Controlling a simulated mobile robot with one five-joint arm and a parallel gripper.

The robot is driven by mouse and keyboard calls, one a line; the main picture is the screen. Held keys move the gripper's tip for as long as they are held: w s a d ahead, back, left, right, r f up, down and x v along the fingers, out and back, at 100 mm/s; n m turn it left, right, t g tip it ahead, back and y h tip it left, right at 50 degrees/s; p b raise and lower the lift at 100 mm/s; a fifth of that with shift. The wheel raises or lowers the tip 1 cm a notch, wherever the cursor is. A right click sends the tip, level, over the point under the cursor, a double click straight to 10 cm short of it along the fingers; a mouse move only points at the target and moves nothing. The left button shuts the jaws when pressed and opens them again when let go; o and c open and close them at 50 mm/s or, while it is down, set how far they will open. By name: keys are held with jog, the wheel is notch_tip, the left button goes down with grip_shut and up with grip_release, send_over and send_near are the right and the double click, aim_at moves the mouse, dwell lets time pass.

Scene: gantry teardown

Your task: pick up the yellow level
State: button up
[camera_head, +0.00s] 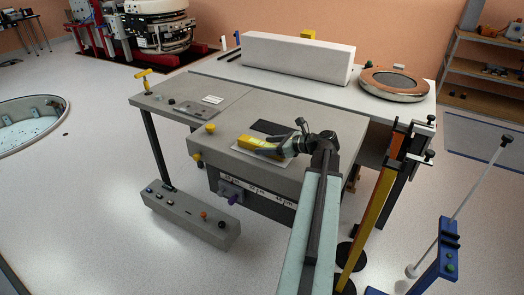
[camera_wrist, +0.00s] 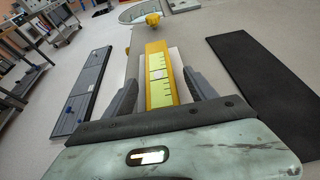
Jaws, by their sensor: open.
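The yellow level (camera_head: 259,146) lies on a pale sheet on the grey table in the head view. In the wrist view the yellow level (camera_wrist: 160,75) points away from me, with a pale yellow marked face and a small window. My gripper (camera_head: 284,145) reaches over the table at the level's right end. In the wrist view my gripper's two dark fingers (camera_wrist: 159,85) are apart, one on each side of the level's near part. Gaps show between the fingers and the level. The level's nearest end is hidden behind my gripper body.
A black strip (camera_wrist: 262,90) lies right of the level and a dark blue-grey panel (camera_wrist: 82,92) lies left in the wrist view. A yellow knob (camera_head: 210,128) stands on the table's left corner. A long white block (camera_head: 297,60) and a copper ring (camera_head: 394,84) sit behind.

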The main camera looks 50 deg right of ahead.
aim_at(265, 144)
jog(key=shift+w+a+f, duration=0.1)
jog(key=shift+w+f, duration=0.15)
jog(key=shift+w, duration=0.2)
jog(key=shift+r, duration=0.1)
grip_shut()
notch_tip(265, 144, up, 10)
jog(key=p, duration=1)
jog(key=shift+r, duration=0.15)
